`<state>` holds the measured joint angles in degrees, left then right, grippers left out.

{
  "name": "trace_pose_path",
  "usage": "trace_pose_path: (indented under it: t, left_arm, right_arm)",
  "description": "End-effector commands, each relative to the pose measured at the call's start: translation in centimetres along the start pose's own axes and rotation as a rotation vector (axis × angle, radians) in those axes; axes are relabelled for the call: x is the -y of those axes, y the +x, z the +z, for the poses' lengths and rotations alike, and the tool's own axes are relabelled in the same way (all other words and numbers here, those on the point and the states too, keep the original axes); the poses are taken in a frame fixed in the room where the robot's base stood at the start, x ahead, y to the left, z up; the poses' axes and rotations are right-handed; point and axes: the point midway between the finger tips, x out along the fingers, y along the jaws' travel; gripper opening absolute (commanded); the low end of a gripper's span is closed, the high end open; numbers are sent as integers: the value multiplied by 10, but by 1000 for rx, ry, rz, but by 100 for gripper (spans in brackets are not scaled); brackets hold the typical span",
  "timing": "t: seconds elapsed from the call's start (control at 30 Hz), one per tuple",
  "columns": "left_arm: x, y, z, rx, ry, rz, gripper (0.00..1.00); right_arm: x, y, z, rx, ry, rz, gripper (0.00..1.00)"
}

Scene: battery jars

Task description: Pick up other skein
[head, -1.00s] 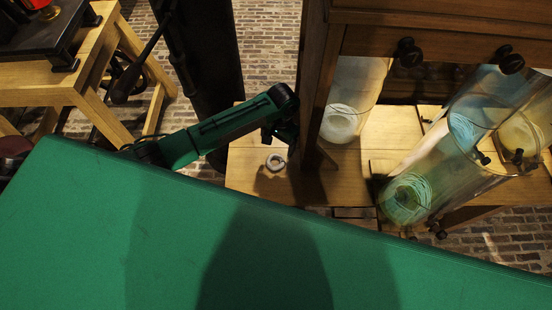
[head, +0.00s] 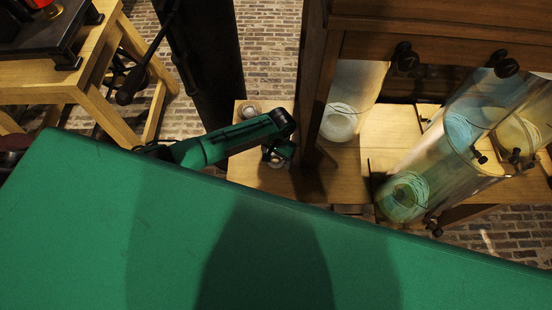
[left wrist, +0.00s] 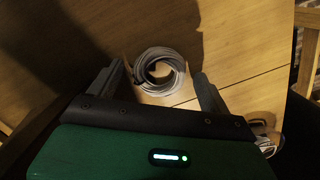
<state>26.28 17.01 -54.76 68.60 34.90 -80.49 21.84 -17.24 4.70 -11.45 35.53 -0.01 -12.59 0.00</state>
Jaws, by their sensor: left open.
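A grey-white ring-shaped skein (left wrist: 143,76) lies on the wooden shelf. In the left wrist view it sits between and a little beyond the two fingertips. In the head view my left gripper (head: 277,156) is right over this skein and hides most of it. My left gripper (left wrist: 160,82) is open, with one finger on each side of the skein; I cannot tell if they touch it. A second pale skein (head: 250,111) lies farther back on the same shelf, behind my forearm. Part of it seems to show at the lower right of the left wrist view (left wrist: 262,128). My right gripper is out of view.
A wooden cabinet post (head: 312,90) stands close to the right of my gripper. Glass jars with coiled contents, a white one (head: 338,122) and a tilted-looking green one (head: 403,195), stand farther right. A green surface (head: 150,230) fills the foreground.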

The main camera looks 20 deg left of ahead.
Motion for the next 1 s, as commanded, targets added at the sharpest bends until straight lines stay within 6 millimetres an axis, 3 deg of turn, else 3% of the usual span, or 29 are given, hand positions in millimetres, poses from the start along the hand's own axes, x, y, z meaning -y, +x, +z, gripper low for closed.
trace_pose_path:
  t: [0.03,0.2,0.3,0.77,0.87,1.0]
  left_arm:
    - [0,0,0,0,0,0,81]
    - [0,0,0,0,0,0,48]
    - [0,0,0,0,0,0,34]
    - [0,-11,0,-2,-1,1,33]
    - [1,-23,2,-2,0,1,33]
    - [1,-54,5,-5,0,1,33]
  right_arm:
    - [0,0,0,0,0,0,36]
    - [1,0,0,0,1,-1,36]
    - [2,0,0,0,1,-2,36]
    - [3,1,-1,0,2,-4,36]
    - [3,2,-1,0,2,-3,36]
    - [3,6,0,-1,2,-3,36]
